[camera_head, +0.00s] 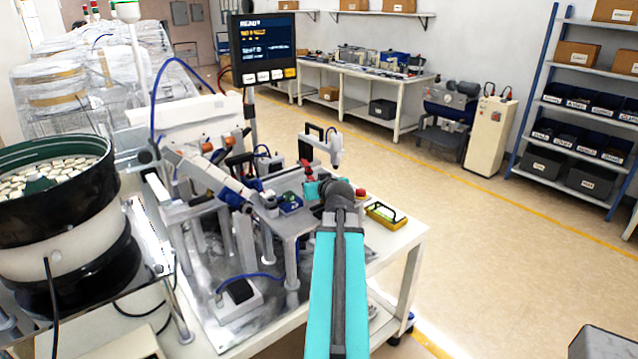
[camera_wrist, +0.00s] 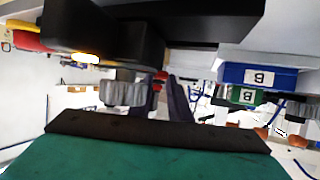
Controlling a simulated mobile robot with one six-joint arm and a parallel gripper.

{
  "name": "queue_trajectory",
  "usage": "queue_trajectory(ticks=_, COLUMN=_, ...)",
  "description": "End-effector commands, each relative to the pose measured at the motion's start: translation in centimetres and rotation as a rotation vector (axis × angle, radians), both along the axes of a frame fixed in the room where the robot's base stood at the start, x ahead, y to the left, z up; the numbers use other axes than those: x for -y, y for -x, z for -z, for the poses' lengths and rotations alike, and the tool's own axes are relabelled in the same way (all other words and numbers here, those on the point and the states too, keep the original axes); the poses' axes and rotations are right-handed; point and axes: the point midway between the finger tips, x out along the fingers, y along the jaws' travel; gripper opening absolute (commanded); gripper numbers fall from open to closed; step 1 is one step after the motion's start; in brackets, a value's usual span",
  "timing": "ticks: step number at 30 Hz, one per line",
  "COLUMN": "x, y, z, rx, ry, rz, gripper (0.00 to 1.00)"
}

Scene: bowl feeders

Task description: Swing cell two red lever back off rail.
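A small red part (camera_head: 305,170), which may be the cell two lever, shows just past my wrist on the bowl feeder cell. In the wrist view a small red piece (camera_wrist: 160,79) shows beside grey ribbed and dark finger-like parts. My gripper (camera_head: 311,189) is at the end of my teal arm, close to the red part and mostly hidden by my wrist. I cannot tell whether it touches the lever, or whether its fingers are open or shut. The lever's lower end and its rail are hidden.
A black bowl feeder (camera_head: 60,210) stands at left. A yellow-framed box (camera_head: 386,215) lies on the table's right.

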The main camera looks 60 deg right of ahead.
Motion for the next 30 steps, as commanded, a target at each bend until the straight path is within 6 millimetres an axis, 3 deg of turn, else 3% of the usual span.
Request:
queue_trajectory(ticks=1, x=0.0, y=0.2, z=0.3, rx=-0.004, ry=-0.005, rz=0.000, gripper=0.24)
queue_trajectory(ticks=3, x=0.1, y=0.3, z=0.2, rx=-0.004, ry=-0.003, rz=0.002, gripper=0.36)
queue_trajectory(ticks=16, x=0.2, y=0.7, z=0.0, rx=-0.001, ry=-0.002, rz=0.007, gripper=0.36)
queue_trajectory(ticks=30, x=-1.4, y=2.8, z=-0.8, rx=-0.001, ry=0.000, rz=0.006, gripper=0.36)
